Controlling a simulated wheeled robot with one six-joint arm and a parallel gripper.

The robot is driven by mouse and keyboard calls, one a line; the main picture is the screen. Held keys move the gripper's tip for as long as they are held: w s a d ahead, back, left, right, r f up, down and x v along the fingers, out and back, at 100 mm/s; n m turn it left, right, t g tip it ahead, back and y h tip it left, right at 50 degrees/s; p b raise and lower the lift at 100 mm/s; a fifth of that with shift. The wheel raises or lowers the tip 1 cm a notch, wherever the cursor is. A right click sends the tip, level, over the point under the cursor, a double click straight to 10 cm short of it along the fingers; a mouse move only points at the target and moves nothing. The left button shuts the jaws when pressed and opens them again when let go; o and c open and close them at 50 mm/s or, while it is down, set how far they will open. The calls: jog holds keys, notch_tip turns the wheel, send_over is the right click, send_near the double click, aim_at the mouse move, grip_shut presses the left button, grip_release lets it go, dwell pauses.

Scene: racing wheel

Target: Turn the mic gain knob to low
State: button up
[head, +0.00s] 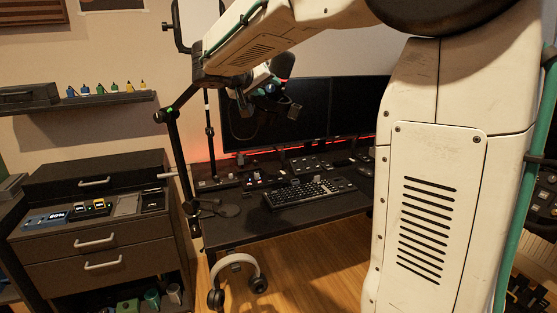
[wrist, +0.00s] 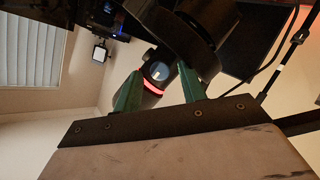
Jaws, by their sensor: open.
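The microphone (head: 284,64) hangs in front of the left monitor in the head view, partly covered by my wrist. In the wrist view its dark end shows a round knob (wrist: 157,71) with a pale marker line and a glowing red ring beneath it. My gripper (head: 268,106) is open at the microphone. In the wrist view its two green fingers (wrist: 160,78) stand on either side of the knob, with a gap visible at least on the right. I cannot tell whether the left finger touches. The knob is hidden in the head view.
A black desk (head: 290,228) holds a keyboard (head: 302,192) and control boxes below my gripper. A black stand (head: 172,135) rises close on the left. Headphones (head: 238,275) hang at the desk's front. A drawer cabinet (head: 95,220) stands left.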

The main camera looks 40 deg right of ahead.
jog(key=m, duration=0.1)
jog(key=m+t+y, duration=0.1)
jog(key=m, duration=0.1)
jog(key=shift+s+d+r+t, duration=0.1)
jog(key=shift+s+r+t, duration=0.05)
jog(key=shift+s+t, duration=0.15)
jog(key=v, duration=0.8)
jog(key=s+a+f+n+g+y, duration=0.2)
jog(key=s+a+f+n+y, duration=0.1)
jog(key=s+f, duration=0.5)
jog(key=s+a+f+n+g+y, duration=0.3)
jog(key=s+f+y, duration=0.3)
jog(key=s, duration=0.6)
jog(key=shift+s+a+f+n+g, duration=0.3)
jog(key=shift+a+f+n, duration=0.55)
jog(key=shift+f, duration=0.3)
jog(key=s+a+f+y, duration=0.1)
jog(key=s+a+f, duration=0.1)
jog(key=s, duration=0.3)
jog(key=s+a+f+n+y, duration=0.1)
jog(key=s+a+f+y, duration=0.1)
jog(key=s, duration=0.3)
jog(key=shift+s+f, duration=0.2)
jog(key=shift+f, duration=0.55)
